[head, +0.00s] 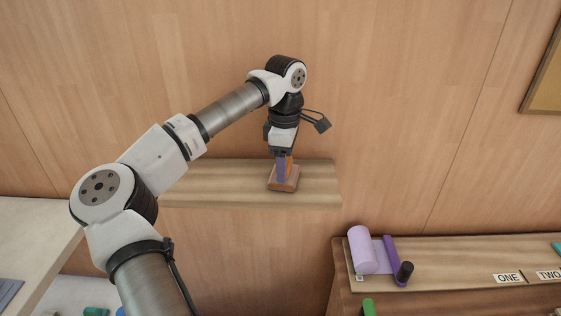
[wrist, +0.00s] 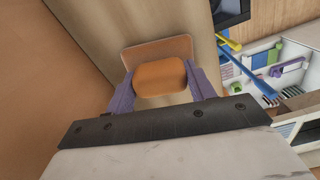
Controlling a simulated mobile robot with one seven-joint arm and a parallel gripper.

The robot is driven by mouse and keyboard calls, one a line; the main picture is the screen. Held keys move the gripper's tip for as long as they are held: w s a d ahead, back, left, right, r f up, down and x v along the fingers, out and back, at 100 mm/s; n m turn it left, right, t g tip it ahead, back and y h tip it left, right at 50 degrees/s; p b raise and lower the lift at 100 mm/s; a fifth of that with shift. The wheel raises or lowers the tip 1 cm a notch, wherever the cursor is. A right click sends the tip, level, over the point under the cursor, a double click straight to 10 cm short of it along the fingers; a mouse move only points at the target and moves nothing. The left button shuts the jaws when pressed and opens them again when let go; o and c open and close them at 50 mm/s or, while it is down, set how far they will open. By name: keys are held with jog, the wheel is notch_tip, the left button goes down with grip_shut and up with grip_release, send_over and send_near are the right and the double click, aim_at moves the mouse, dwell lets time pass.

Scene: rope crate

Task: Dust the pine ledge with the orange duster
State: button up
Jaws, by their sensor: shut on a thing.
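The orange duster (head: 288,183) has a flat brownish-orange base and an upright handle. It is at the right part of the pine ledge (head: 225,184), a pale wooden shelf on the wall. My gripper (head: 281,167) points down over the ledge, its purple fingers shut on the duster's handle. In the wrist view, the duster's orange handle (wrist: 160,78) sits between the two fingers of my gripper (wrist: 162,88), with the base beyond it over the ledge (wrist: 185,22). The base appears to rest on the ledge, but its underside is hidden.
A wooden cabinet (head: 440,262) at lower right carries a lilac roll (head: 361,250), a purple bar (head: 395,262) and labels. A pale counter (head: 30,235) stands at left. The ledge surface left of the duster looks bare, partly behind my arm.

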jog(key=shift+d, duration=0.8)
jog(key=shift+a, duration=0.1)
jog(key=shift+s+a+f+b, duration=0.1)
jog(key=shift+s+a+b, duration=0.4)
jog(key=shift+s, duration=0.3)
jog(key=shift+w+p, duration=0.95)
jog(key=shift+w, duration=0.6)
